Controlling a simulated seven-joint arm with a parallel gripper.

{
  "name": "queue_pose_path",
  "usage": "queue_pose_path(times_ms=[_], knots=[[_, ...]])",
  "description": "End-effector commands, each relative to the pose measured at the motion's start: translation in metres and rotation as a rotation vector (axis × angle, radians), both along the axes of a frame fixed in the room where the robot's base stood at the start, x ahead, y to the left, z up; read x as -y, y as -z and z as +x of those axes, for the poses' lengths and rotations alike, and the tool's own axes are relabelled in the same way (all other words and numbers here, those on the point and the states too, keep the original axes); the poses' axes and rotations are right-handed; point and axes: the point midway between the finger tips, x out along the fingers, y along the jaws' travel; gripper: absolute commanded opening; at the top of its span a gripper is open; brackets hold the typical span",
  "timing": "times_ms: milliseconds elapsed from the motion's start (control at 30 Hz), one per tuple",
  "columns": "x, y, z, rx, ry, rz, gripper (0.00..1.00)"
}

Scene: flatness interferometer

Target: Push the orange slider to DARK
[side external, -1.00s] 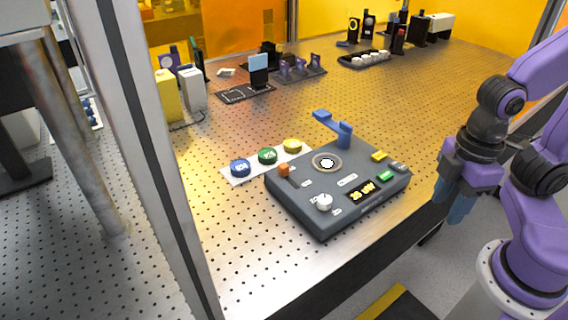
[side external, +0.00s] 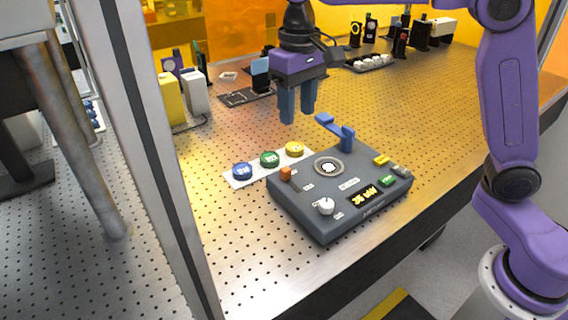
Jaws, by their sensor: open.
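The orange slider (side external: 286,174) is a small block at the back-left corner of the dark grey control box (side external: 318,214). Its labels are too small to read, so I cannot tell which one is DARK. My gripper (side external: 297,118) points down in the air, above and behind the box, higher than the slider. Its two blue fingers are apart with nothing between them, and it touches nothing that I can see.
A blue lever (side external: 340,132) rises from the back of the box. The box also bears a white knob (side external: 326,206), a lit display (side external: 364,197) and a round port (side external: 328,167). A white strip (side external: 240,183) with blue, green and yellow caps lies left of it.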

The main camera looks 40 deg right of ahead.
Motion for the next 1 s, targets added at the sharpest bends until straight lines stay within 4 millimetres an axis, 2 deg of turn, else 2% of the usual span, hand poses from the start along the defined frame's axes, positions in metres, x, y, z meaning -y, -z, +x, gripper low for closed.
queue_pose_path(times_ms=[33,100,200,333,433,567,1000], knots=[[-0.001,-0.002,0.014,0.000,0.044,0.000,0.47],[-0.002,-0.005,0.026,-0.001,0.091,-0.001,0.47],[-0.001,-0.007,0.037,-0.002,0.134,-0.001,0.47],[0.000,-0.006,0.042,-0.003,0.153,-0.002,0.47],[0.000,0.003,0.042,-0.004,0.153,-0.003,0.47],[0.001,0.023,0.041,-0.005,0.151,-0.005,0.47],[0.000,0.105,0.041,-0.005,0.151,-0.004,0.47]])
